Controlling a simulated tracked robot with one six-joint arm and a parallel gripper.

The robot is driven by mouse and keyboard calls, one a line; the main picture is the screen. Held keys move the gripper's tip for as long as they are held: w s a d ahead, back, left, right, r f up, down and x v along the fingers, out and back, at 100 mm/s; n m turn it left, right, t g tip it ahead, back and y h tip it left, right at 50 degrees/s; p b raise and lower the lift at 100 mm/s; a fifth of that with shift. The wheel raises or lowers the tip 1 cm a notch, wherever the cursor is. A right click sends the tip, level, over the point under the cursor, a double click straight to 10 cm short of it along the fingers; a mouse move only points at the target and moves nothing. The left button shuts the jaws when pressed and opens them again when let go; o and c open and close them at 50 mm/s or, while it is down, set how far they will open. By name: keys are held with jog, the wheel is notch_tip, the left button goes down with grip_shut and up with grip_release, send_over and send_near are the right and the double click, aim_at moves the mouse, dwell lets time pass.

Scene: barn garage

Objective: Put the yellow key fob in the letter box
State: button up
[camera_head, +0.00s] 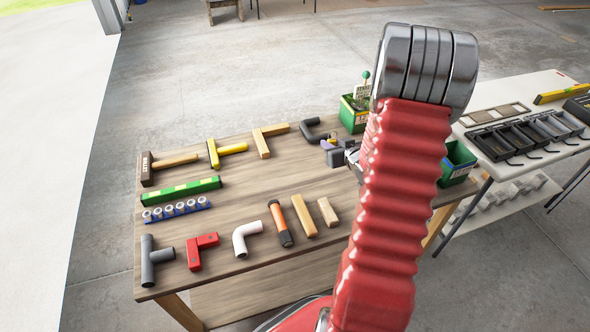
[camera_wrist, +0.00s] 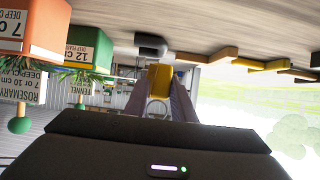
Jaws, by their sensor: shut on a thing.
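The yellow key fob (camera_wrist: 160,75) shows in the wrist view between the two purple-grey fingers of my gripper (camera_wrist: 167,88), with a pale ring hanging from it. My gripper is shut on the fob. In the head view my gripper (camera_head: 340,151) is above the right part of the wooden table, partly hidden by my red arm; the fob is too small to make out there. I cannot make out a letter box in either view.
The wooden table (camera_head: 240,255) carries several tools, pipe pieces and blocks. A green planter box (camera_head: 353,113) with a label stands at its back right; another green box (camera_head: 457,163) is right of my arm. A white table (camera_head: 540,82) with dark trays stands at right.

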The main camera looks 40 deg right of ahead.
jog(key=shift+f, duration=0.1)
dwell(0.3)
send_over(328, 172)
jog(key=shift+f, duration=2.85)
jog(key=shift+f, duration=2.1)
jog(key=o, duration=1.1)
jog(key=shift+f, duration=0.1)
jog(key=shift+c, duration=0.2)
jog(key=v, duration=1.2)
jog(key=shift+s, duration=0.1)
